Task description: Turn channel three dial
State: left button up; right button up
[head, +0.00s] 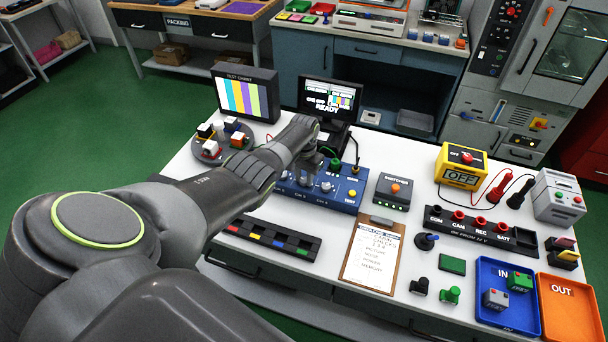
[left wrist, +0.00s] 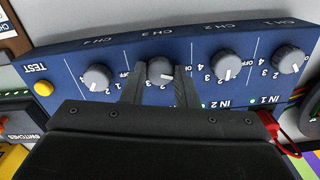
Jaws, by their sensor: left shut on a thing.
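The channel three dial (left wrist: 160,70) is a dark grey knob on the blue control box (head: 344,196), labelled CH 3. In the left wrist view it sits between the two fingers of my left gripper (left wrist: 160,84), which is shut on it. Its white mark points toward the lower right of that view. Similar dials for channel four (left wrist: 97,77), channel two (left wrist: 228,66) and channel one (left wrist: 289,59) stand beside it, clear of the fingers. In the head view my left gripper (head: 303,172) reaches down onto the box, and my wrist hides part of it. My right gripper is not in view.
A monitor (head: 331,96) behind the box shows colour bars and READY. A test chart (head: 246,94) stands at its left. A switches box (head: 391,191), a clipboard (head: 373,254) and a blue IN tray (head: 508,318) lie to the right. A yellow button (left wrist: 43,88) is beside dial four.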

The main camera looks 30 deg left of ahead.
aim_at(304, 179)
pick_arm(q)
jog(key=shift+w+r+n, duration=0.1)
jog(key=shift+n, duration=1)
jog(key=o, duration=1)
jog(key=shift+r+p, duration=0.45)
jog(key=shift+r, duration=0.05)
notch_tip(304, 179, up, 5)
jog(key=shift+f+p, duration=0.15)
jog(key=shift+p, duration=0.45)
notch_tip(304, 179, up, 12)
jog(key=shift+f+b, duration=0.15)
jog(key=shift+b, duration=0.65)
jog(key=shift+f, duration=0.1)
